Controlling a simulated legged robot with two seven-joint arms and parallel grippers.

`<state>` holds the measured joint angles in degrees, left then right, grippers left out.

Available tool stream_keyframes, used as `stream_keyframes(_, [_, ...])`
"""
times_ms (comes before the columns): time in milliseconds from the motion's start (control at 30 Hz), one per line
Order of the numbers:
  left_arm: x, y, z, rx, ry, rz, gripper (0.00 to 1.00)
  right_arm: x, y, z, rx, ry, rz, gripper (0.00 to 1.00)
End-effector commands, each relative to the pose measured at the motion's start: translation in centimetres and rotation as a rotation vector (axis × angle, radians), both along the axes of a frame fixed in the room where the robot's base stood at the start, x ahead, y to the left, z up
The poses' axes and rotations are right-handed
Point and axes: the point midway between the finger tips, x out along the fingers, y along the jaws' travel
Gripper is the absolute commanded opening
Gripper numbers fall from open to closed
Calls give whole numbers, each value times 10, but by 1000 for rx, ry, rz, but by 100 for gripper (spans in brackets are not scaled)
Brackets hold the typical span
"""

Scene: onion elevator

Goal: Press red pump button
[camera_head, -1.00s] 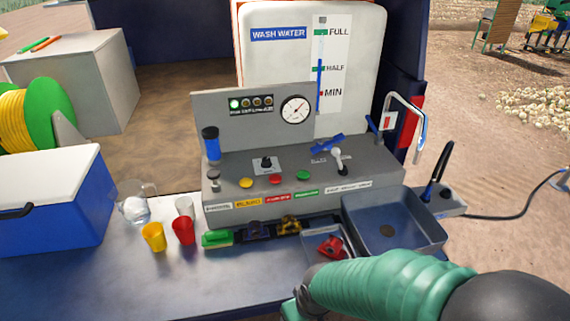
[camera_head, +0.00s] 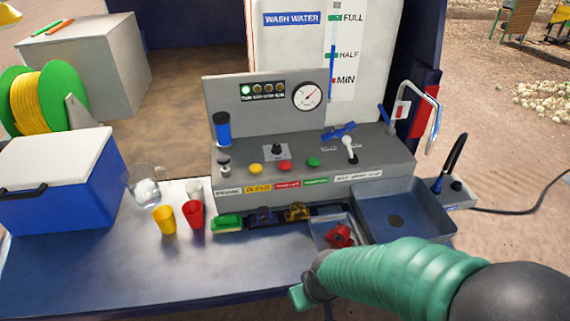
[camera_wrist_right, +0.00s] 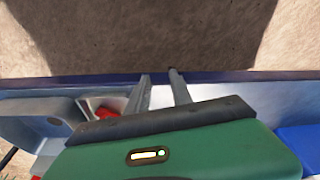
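The red pump button (camera_head: 285,165) sits on the sloped top of the grey control panel (camera_head: 370,160), between a yellow button (camera_head: 256,170) and a green button (camera_head: 313,162). A label strip (camera_head: 288,184) runs along the panel's front edge. My right gripper (camera_head: 302,294) is low over the table's front edge, below and apart from the panel. In the right wrist view, its two fingers (camera_wrist_right: 159,74) stand apart with nothing between them, so it is open. The red button does not show in that view. My left gripper is not in view.
A sink basin (camera_head: 410,226) and a small tray with a red object (camera_head: 340,236) lie before the panel. Red (camera_head: 194,215) and yellow (camera_head: 164,221) cups and a blue cooler (camera_head: 60,195) stand left. The table's front left (camera_head: 130,270) is clear.

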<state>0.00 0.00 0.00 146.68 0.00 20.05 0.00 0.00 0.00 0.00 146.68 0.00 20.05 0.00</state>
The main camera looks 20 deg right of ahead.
Motion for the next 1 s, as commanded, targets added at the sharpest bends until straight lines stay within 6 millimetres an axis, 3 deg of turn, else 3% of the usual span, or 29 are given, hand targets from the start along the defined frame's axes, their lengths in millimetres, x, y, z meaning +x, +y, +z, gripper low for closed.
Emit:
stream_keyframes(33, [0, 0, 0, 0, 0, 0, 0, 0, 0, 0, 0, 0, 0, 19])
stream_keyframes(200, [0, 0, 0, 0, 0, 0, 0, 0, 0, 0, 0, 0, 0, 0])
stream_keyframes(1000, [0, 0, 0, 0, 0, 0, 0, 0, 0, 0, 0, 0, 0, 0])
